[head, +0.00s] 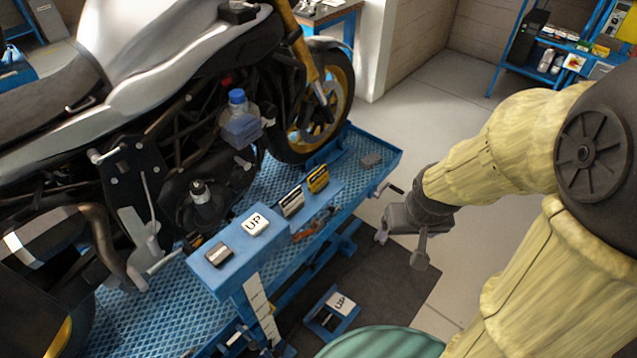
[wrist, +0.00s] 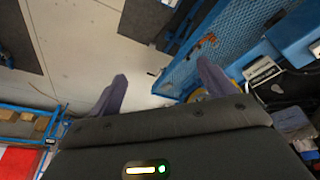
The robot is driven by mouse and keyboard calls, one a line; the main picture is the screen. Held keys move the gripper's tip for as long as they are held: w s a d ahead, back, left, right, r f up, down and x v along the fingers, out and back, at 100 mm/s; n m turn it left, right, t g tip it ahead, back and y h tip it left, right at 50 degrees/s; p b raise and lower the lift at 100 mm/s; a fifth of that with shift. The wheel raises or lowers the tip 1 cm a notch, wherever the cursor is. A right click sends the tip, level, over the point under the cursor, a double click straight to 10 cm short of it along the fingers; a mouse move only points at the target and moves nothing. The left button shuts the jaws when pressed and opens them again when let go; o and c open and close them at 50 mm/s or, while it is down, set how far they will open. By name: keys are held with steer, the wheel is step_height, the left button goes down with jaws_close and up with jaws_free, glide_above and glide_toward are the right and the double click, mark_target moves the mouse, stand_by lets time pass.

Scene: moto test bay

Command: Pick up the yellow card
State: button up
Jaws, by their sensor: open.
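The yellow card (head: 318,178) has black markings and stands tilted at the far right end of the row on the blue shelf (head: 235,272), beside the motorcycle. I cannot pick it out clearly in the wrist view. My gripper (head: 400,248) is open and empty, to the right of the shelf and apart from the card, over the floor beyond the blue lift platform. In the wrist view my gripper's (wrist: 161,75) two fingers are spread, with floor and the platform edge showing between and beyond them.
On the shelf are a dark-and-white card (head: 292,201), a white "UP" block (head: 256,224) and a black block (head: 219,254). An orange-handled tool (head: 313,226) is at the shelf's front. A motorcycle (head: 165,60) with a blue-capped bottle (head: 240,122) stands behind. Open floor (head: 425,95) is at right.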

steer(key=w+d+f+n+t+b, duration=0.1)
steer(key=w+f+n+t+b, duration=0.2)
steer(key=w+f, duration=0.5)
steer(key=w+a+f+n+t+y+b, duration=0.3)
steer(key=w+a+n+y+b, duration=0.3)
steer(key=y, duration=0.8)
steer(key=shift+w+a+n+t+b, duration=0.45)
steer(key=shift+w+t, duration=0.25)
steer(key=shift+t, duration=0.2)
steer(key=p, duration=0.4)
glide_toward(318, 173)
steer(key=x, duration=0.4)
steer(key=shift+w+a+r, duration=0.1)
steer(key=shift+w+a, duration=0.1)
steer(key=shift+a, duration=0.05)
steer(key=shift+w+a+b, duration=0.15)
steer(key=shift+a+b, duration=0.05)
steer(key=shift+b, duration=0.1)
